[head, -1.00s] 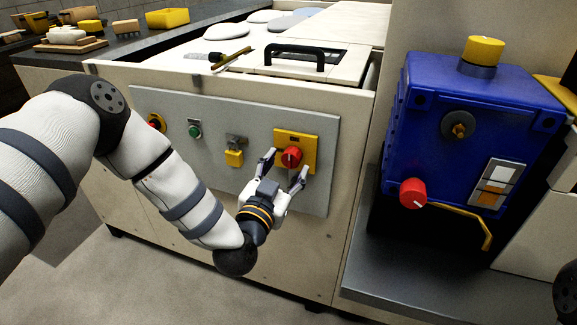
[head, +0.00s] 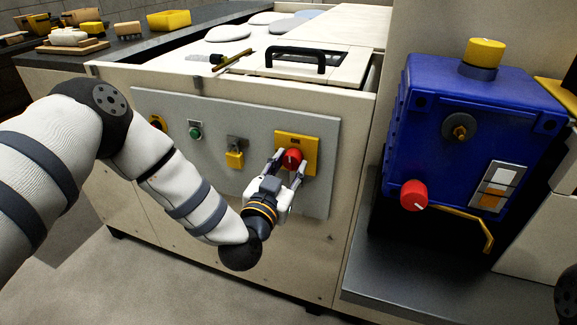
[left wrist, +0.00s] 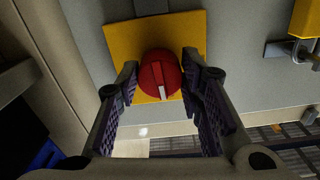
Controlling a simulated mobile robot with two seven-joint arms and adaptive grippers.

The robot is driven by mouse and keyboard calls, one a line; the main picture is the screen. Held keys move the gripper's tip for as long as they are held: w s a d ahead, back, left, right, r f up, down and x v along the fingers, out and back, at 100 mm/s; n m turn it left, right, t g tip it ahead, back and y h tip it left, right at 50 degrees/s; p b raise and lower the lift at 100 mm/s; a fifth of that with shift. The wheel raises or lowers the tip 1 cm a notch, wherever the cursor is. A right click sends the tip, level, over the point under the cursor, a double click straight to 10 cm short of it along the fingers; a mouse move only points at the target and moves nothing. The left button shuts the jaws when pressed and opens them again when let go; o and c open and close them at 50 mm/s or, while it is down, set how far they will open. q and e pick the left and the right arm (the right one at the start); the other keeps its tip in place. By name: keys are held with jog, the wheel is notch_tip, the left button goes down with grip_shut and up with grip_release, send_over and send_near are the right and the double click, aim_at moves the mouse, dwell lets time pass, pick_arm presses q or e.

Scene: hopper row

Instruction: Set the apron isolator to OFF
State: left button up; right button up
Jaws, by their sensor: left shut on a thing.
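The apron isolator is a red rotary knob (head: 292,160) on a yellow plate (head: 311,142), set in a grey panel on the front of the pale cabinet. My left gripper (head: 290,167) reaches it from below, with a finger on each side of the knob, shut on it. In the left wrist view the red knob (left wrist: 160,75) lies between the two fingertips, over the yellow plate (left wrist: 190,32). A white mark on the knob points toward the bottom of that view. Any lettering on the plate is too small to read. My right gripper is not in view.
The grey panel (head: 215,110) also carries a green button (head: 195,132) and a yellow padlock (head: 235,159). A blue box (head: 470,135) with another red knob (head: 413,195) stands to the right on a grey ledge. A black handle (head: 295,55) sits on the cabinet top.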

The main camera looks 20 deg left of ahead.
pick_arm(q)
jog(key=n, duration=0.8)
jog(key=shift+d+n+p, duration=0.1)
jog(key=shift+n+p, duration=0.2)
jog(key=shift+p, duration=0.05)
jog(key=n, duration=0.4)
jog(key=shift+d+n, duration=0.1)
jog(key=shift+n, duration=2.2)
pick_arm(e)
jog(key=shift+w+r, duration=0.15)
pick_arm(q)
jog(key=shift+r, duration=0.1)
jog(key=o, duration=1.2)
jog(key=shift+c, duration=0.2)
jog(key=s, duration=1.2)
jog(key=shift+a, duration=0.2)
